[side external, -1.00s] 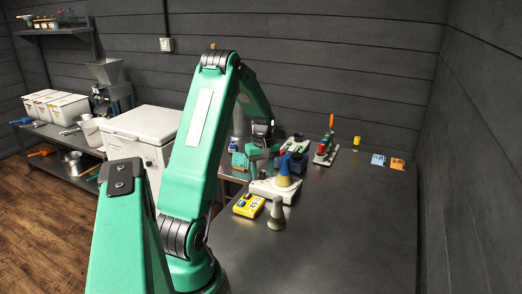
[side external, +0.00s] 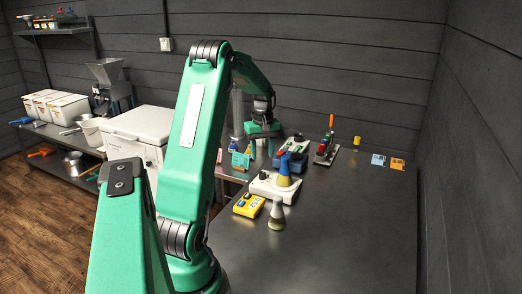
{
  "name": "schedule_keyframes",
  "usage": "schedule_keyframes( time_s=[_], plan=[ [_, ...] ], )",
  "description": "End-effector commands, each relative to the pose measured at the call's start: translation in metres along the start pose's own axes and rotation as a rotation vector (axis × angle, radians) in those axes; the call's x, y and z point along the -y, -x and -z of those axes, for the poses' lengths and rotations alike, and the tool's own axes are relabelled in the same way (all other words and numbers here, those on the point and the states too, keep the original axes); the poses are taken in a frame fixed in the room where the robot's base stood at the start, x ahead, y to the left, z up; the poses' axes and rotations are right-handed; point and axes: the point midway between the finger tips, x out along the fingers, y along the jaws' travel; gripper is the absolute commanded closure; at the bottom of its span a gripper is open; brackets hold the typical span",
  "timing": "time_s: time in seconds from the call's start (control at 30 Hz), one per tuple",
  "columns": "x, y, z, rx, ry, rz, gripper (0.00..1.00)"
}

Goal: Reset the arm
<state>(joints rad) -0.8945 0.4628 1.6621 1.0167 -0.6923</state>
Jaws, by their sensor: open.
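My gripper (side external: 263,143) is at the end of the green arm, pointing down above the back left part of the dark table (side external: 340,230). Its jaws are open and I see nothing held between them. Just in front of it and to the right stands a white-based device (side external: 265,186) with a blue and yellow cone (side external: 284,172) on it. A yellow box (side external: 248,205) with buttons and a grey-green cone (side external: 276,214) are nearer the camera.
A dark device (side external: 290,158) and a rack with red, green and orange parts (side external: 326,148) stand behind. A small yellow cylinder (side external: 357,141), a blue card (side external: 378,160) and an orange card (side external: 397,164) lie further right. The table's right front is clear. A white chest (side external: 138,135) stands left.

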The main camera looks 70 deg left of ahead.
Motion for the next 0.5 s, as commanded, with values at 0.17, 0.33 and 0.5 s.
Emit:
schedule_keyframes(
  time_s=[0.17, 0.33, 0.5],
  plan=[
    [0.0, 0.0, 0.0, 0.0, 0.0, 0.0, 0.55],
    [-0.002, 0.004, -0.004, -0.006, -0.014, -0.005, 0.55],
    [-0.01, 0.02, -0.021, -0.027, -0.076, -0.023, 0.55]
  ],
)
